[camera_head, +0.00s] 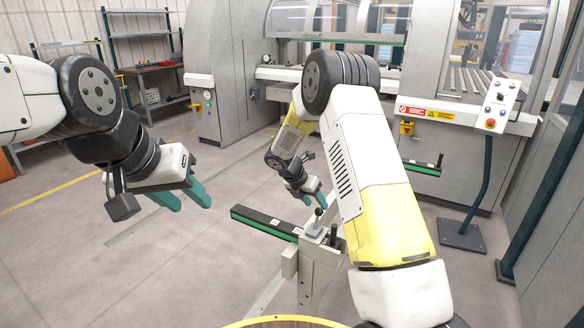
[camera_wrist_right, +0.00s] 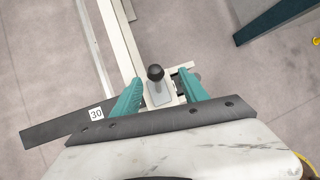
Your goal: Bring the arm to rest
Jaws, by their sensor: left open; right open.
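My left gripper (camera_head: 193,204) hangs over the open floor at the left of the head view. Its teal fingers are apart with nothing between them. My right gripper (camera_head: 313,201) is near the middle of the head view, beside the top of a grey stand. In the right wrist view its teal fingers (camera_wrist_right: 161,79) are apart, one on each side of a black round knob (camera_wrist_right: 155,73) on a pale bracket. I see gaps between the knob and both fingers. Whether the fingers are level with the knob or above it, I cannot tell.
The grey stand (camera_head: 317,270) carries a dark bar with a green edge (camera_head: 262,226). Behind it stands the grey machine (camera_head: 455,165), with a control panel (camera_head: 498,105) on a post at right. A workbench (camera_head: 150,72) is at back left. The left floor is clear.

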